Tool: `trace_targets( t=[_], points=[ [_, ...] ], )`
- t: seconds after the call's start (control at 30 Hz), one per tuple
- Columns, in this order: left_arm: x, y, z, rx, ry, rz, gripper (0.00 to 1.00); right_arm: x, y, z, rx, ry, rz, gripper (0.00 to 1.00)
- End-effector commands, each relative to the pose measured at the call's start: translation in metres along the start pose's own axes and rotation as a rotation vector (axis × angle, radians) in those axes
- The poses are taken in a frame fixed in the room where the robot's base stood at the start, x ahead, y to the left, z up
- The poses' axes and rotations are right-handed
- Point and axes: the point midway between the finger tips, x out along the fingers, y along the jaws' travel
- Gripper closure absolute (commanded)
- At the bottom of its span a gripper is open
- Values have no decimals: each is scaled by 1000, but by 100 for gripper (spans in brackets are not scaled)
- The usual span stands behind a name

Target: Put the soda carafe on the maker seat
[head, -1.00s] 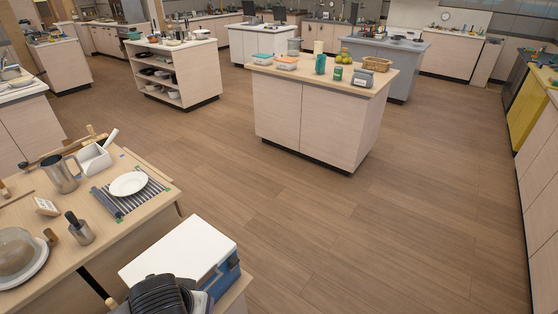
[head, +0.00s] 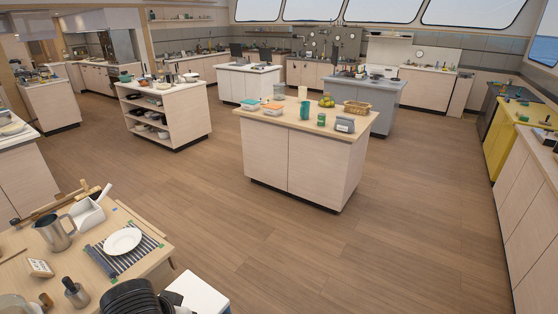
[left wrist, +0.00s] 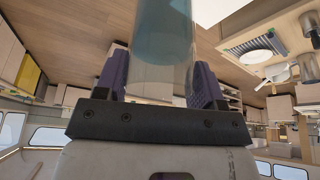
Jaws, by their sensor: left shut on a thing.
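In the left wrist view my left gripper (left wrist: 158,82) is shut on the soda carafe (left wrist: 160,42), a clear cylinder with blue-green in its upper part in the picture. The two purple finger pads press on its sides. The carafe runs out of the top of that view, so its far end is hidden. The head view does not show the carafe or the left gripper's fingers. I cannot pick out the maker seat in any view. My right gripper is in neither view.
A table at lower left bears a metal pitcher (head: 55,232), a white plate (head: 122,241) on a striped mat (head: 104,262) and a white bin (head: 86,214). A white-topped box (head: 198,290) is at the bottom. A wooden island (head: 318,168) stands mid-room. The floor (head: 390,235) around it is clear.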

Motion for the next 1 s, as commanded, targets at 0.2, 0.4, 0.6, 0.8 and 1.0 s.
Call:
trace_targets(
  t=[0.2,0.4,0.6,0.8,1.0],
  points=[
    [-55,2,-18,67,-1,31,100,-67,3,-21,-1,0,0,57],
    [-93,3,-28,128,-1,57,100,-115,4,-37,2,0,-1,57],
    [-130,3,-38,187,2,80,100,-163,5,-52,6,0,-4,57],
    [-163,2,-46,240,5,99,100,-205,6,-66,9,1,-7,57],
    [-186,2,-52,278,9,112,100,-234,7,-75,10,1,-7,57]
  ],
)
